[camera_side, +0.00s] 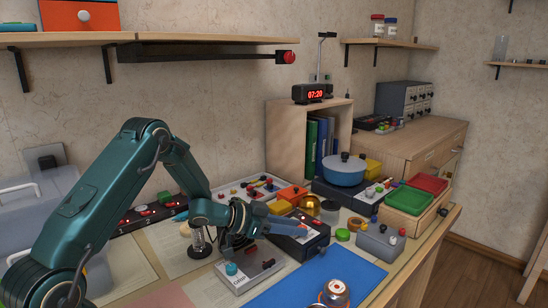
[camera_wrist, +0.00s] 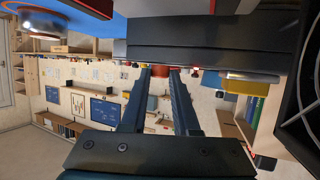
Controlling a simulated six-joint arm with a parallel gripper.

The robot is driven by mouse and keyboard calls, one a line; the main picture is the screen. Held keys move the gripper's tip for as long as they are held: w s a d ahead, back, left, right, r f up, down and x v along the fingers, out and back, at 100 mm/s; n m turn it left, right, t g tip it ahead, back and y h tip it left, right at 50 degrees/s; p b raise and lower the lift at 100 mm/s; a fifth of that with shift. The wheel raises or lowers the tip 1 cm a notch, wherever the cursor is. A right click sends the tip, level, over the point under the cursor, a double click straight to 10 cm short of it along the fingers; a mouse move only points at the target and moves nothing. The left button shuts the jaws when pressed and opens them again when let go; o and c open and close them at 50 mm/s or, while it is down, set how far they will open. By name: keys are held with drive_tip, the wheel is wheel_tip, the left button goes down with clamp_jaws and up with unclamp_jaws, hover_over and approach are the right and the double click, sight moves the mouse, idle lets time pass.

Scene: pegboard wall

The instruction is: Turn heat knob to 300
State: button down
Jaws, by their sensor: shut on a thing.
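My gripper (camera_side: 285,222) reaches level across the top of a black box (camera_side: 313,246) with a small red marking. In the wrist view, the two dark fingers (camera_wrist: 160,72) stand a little apart, closed on a small reddish-brown thing (camera_wrist: 161,71) at their tips, which I take for the heat knob. Its pointer and any scale, including 300, cannot be read. The side view does not show the grip clearly. The black box also fills the top of the wrist view (camera_wrist: 210,50), close to the fingers.
A grey panel (camera_side: 240,283) with a teal knob lies just in front. A blue mat (camera_side: 300,289) and a jar (camera_side: 335,293) are at the front right. A blue pot (camera_side: 343,172), red and green trays and many small objects crowd the back. The shelf (camera_side: 215,40) overhangs behind.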

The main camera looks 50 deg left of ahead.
drive_tip(key=shift+r+m+h, duration=0.1)
drive_tip(key=shift+m+h, duration=0.2)
drive_tip(key=shift+h, duration=0.1)
drive_tip(key=c, duration=0.7)
unclamp_jaws()
drive_tip(key=shift+o, duration=0.2)
drive_tip(key=shift+a, duration=0.1)
drive_tip(key=shift+s+a+r, duration=0.15)
drive_tip(key=shift+s+a, duration=0.05)
drive_tip(key=shift+s, duration=0.1)
drive_tip(key=shift+v, duration=2.1)
